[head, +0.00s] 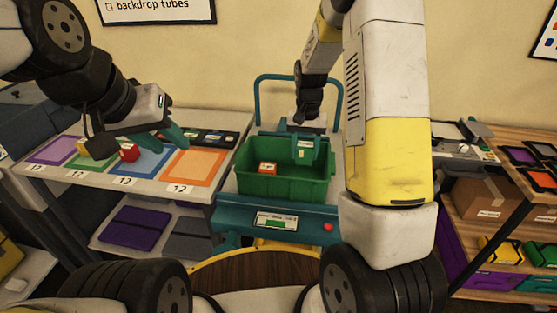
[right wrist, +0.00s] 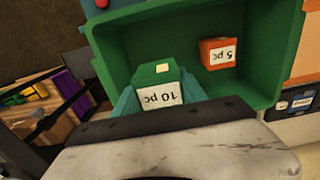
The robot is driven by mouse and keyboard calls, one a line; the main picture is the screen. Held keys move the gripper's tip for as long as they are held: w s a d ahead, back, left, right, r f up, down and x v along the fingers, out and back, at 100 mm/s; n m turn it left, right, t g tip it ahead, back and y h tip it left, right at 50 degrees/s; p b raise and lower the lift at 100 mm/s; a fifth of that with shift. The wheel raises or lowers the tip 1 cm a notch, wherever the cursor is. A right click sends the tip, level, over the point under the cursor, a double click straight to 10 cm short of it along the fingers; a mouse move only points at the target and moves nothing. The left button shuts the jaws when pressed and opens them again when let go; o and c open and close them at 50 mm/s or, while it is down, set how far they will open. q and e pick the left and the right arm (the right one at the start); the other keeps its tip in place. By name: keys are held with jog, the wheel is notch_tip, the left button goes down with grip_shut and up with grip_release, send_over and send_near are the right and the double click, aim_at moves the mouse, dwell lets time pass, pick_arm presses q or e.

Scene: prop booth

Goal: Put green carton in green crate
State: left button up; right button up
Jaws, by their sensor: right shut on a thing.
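The green carton (right wrist: 153,76), with a white "10 pc" label, is between the teal fingers of my right gripper (right wrist: 160,100). In the head view my right gripper (head: 309,150) is shut on this carton (head: 304,157), at the right part of the green crate (head: 283,187). The carton is within the crate's outline; I cannot tell whether it touches the floor. The crate also shows in the right wrist view (right wrist: 120,50). My left gripper (head: 155,135) is over the left table, its teal fingers apart, with nothing seen between them.
An orange-red carton (head: 267,168) labelled "5 pc" lies in the crate's left part. The crate stands on a teal cart (head: 240,220). Shelves with a cardboard box (head: 485,197) stand right.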

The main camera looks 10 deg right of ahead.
jog(key=f, duration=1)
jog(key=shift+w+f, duration=0.2)
jog(key=shift+f, duration=0.1)
jog(key=o, duration=1.5)
jog(key=shift+f, duration=0.1)
notch_tip(320, 180, up, 12)
jog(key=s+r+t+y, duration=0.1)
jog(key=s+r, duration=0.1)
jog(key=r, duration=0.3)
jog(key=s+r+t, duration=0.1)
jog(key=s+r, duration=0.2)
jog(key=r, duration=0.1)
jog(key=s+r+n+t, duration=0.1)
jog(key=s+r, duration=0.3)
jog(key=s, duration=0.2)
jog(key=s+a+r+n+t, duration=0.1)
jog(key=s+r, duration=0.3)
jog(key=s, duration=0.3)
jog(key=s+a+r+n+t+y, duration=0.1)
jog(key=s+r+t, duration=0.1)
jog(key=s+r, duration=0.2)
jog(key=shift+s+a+n, duration=0.2)
jog(key=shift+s+n, duration=0.2)
jog(key=shift+s, duration=0.8)
